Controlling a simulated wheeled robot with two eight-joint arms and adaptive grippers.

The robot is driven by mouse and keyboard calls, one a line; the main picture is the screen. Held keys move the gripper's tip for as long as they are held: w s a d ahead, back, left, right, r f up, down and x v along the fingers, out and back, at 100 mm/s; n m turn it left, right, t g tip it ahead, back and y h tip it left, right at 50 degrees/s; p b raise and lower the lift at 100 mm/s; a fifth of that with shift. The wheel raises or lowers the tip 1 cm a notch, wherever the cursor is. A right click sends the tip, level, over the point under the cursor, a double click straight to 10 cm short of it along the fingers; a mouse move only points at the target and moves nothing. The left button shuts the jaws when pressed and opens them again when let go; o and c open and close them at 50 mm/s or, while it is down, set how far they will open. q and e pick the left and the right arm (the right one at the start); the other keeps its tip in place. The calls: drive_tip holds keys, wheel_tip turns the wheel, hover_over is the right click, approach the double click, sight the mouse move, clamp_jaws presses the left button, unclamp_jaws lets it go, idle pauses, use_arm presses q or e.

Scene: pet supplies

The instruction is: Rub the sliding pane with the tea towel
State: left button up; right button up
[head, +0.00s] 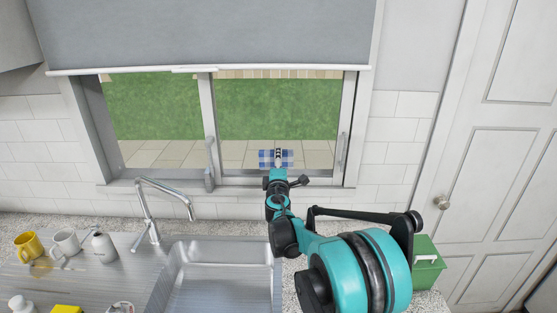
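The window has two panes. The right-hand pane (290,110) has a white frame with upright handles near its left and right sides. A blue-and-white checked tea towel (265,158) is at the lower middle of this pane, folded or bunched small. My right gripper (278,155) is at the towel with its dark fingers over the middle of it and appears shut on it. The towel is up in front of the glass, but I cannot tell whether it touches it. My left gripper is out of view.
A tall tap (152,210) and steel sink (220,275) lie below the window. A yellow mug (28,245), a white mug (65,243) and other items stand at left. A green box (428,266) is at right. A grey blind (200,35) covers the window's top.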

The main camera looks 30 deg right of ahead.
drive_tip(key=shift+v, duration=0.95)
drive_tip(key=v, duration=0.3)
idle(0.4)
